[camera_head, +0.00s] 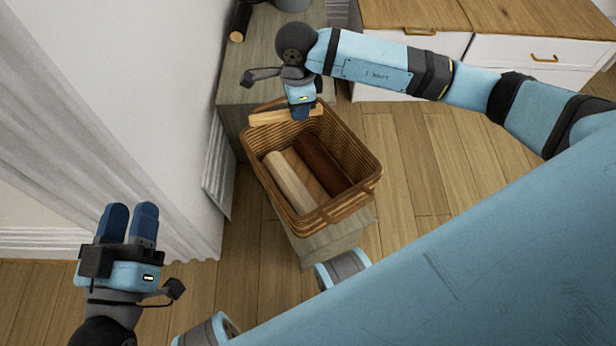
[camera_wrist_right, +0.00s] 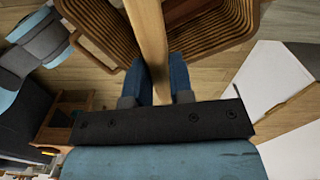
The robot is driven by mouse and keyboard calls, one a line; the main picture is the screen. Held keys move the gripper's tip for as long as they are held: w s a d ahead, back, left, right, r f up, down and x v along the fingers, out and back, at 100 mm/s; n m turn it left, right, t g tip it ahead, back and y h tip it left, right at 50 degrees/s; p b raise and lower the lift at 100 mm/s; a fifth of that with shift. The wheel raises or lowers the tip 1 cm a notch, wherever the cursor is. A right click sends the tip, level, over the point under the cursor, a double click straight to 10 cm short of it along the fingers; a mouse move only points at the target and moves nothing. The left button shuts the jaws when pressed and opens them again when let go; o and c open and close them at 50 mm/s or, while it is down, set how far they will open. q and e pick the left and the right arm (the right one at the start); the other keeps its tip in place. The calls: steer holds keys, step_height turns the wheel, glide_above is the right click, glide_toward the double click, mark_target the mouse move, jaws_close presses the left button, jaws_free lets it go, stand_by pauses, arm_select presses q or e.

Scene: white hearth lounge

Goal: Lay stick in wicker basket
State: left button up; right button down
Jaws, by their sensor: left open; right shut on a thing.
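The stick (camera_head: 272,117) is a pale wooden piece held in my right gripper (camera_head: 302,112). It lies roughly level over the far end of the wicker basket (camera_head: 337,217). In the right wrist view the stick (camera_wrist_right: 148,35) stands between the two blue fingers (camera_wrist_right: 161,80), with the basket (camera_wrist_right: 222,38) beyond it. The brown basket is open and holds a pale log and a dark log side by side. My left gripper (camera_head: 130,224) is open and empty at the lower left, well away from the basket.
A dark log (camera_head: 240,20) lies at the bench's far end. A white wall and curtain (camera_head: 75,130) border the left. White drawers with a wooden top (camera_head: 535,50) stand at the back right. Wooden floor is clear right of the basket.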

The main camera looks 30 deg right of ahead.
steer(key=s+f+m+b, duration=0.1)
steer(key=f+m+b, duration=0.1)
steer(key=f+m, duration=0.2)
steer(key=s+f+m+b, duration=0.1)
steer(key=f+m+b, duration=0.2)
steer(key=f, duration=0.7)
steer(key=s+f+m+b, duration=0.1)
steer(key=f+m+b, duration=0.1)
steer(key=f+m, duration=0.5)
steer(key=shift+s+a+f, duration=0.1)
steer(key=shift+s+a, duration=0.05)
steer(key=shift+a, duration=0.1)
steer(key=shift+f, duration=0.15)
step_height(320, 180, down, 4)
steer(key=shift+f+b, duration=0.1)
steer(key=shift+b, duration=1.15)
steer(key=shift+f, duration=0.2)
arm_select(q)
step_height(320, 180, down, 7)
steer(key=w+a+m+g, duration=0.1)
steer(key=w+m, duration=0.1)
steer(key=m, duration=0.1)
steer(key=shift+w+r+m, duration=0.15)
steer(key=shift+w+m, duration=0.15)
steer(key=shift+m, duration=0.1)
arm_select(e)
steer(key=c, duration=1)
jaws_free()
